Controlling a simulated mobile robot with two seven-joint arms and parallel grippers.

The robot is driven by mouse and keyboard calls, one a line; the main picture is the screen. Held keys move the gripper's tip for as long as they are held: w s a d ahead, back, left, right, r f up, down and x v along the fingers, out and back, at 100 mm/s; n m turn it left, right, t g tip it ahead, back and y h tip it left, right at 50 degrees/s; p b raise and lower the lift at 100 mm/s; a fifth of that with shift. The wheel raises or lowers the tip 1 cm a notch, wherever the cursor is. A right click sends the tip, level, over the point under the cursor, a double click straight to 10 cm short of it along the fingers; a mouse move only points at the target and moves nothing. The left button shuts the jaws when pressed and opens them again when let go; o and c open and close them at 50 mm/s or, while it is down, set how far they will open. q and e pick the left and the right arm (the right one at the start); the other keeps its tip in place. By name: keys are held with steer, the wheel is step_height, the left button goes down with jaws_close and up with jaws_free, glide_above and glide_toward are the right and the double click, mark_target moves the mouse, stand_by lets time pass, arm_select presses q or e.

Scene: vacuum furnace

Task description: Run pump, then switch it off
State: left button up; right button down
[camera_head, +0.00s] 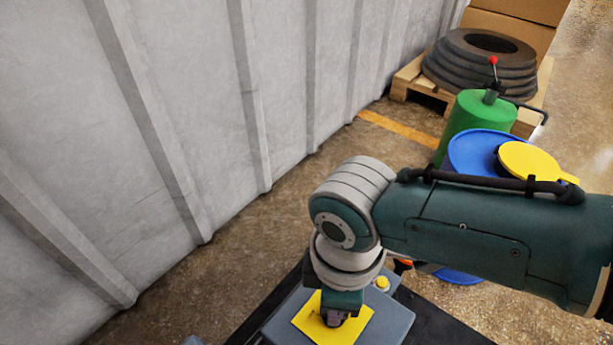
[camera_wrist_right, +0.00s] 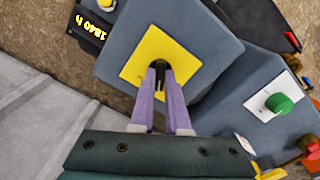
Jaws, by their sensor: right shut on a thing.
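A grey box (camera_head: 285,318) carries a yellow plate (camera_head: 358,327) with a dark switch handle on it; the plate (camera_wrist_right: 178,42) also shows in the wrist view. My right gripper (camera_wrist_right: 160,76) points down at the plate with its two lilac fingers shut on the dark switch handle (camera_wrist_right: 160,65). In the head view the gripper (camera_head: 335,316) hides most of the handle, and its exact angle is hard to tell. A second grey box (camera_wrist_right: 230,95) bears a green button (camera_wrist_right: 279,103) on a white plate. My left gripper is out of view. Which device is the pump is unclear.
A counter (camera_wrist_right: 92,24) reads 1840 h. A grey ribbed wall (camera_head: 200,100) runs along the left. A blue drum (camera_head: 470,150) and a green cylinder (camera_head: 475,115) with a red-knobbed lever stand beyond my arm.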

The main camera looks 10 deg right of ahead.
steer(key=c, duration=0.9)
jaws_free()
step_height(320, 180, up, 10)
steer(key=p, duration=0.7)
